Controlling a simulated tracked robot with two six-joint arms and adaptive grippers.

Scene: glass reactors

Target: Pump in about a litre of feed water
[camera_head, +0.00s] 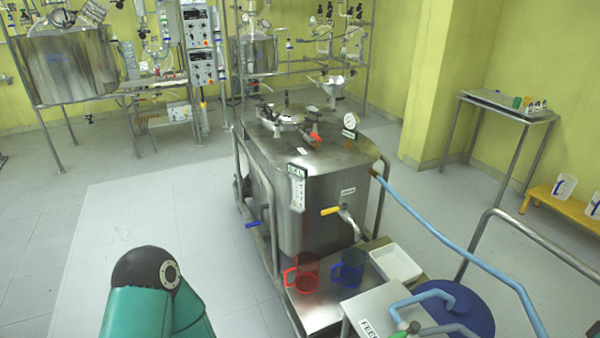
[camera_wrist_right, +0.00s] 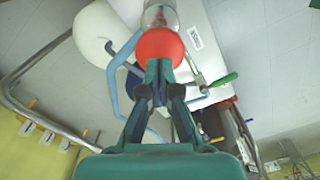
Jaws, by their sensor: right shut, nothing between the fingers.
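The steel vessel (camera_head: 308,205) stands in the middle of the head view, with a gauge (camera_head: 350,122) and a yellow-handled outlet valve (camera_head: 330,211) on it. A light blue hose (camera_head: 440,237) runs from its right side towards a bench labelled FEED (camera_head: 368,327) and a blue drum (camera_head: 465,308). In the right wrist view my right gripper (camera_wrist_right: 159,68) is shut and empty. Its fingertips are at a round red knob (camera_wrist_right: 160,45); I cannot tell if they touch it. A green handle (camera_wrist_right: 224,80) is to its right. My left gripper is out of view.
A red jug (camera_head: 302,273), a blue jug (camera_head: 348,270) and a white tray (camera_head: 396,265) are on the low shelf before the vessel. A metal rail (camera_head: 530,234) curves at the right. Other glassware rigs stand behind. The floor at left is clear.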

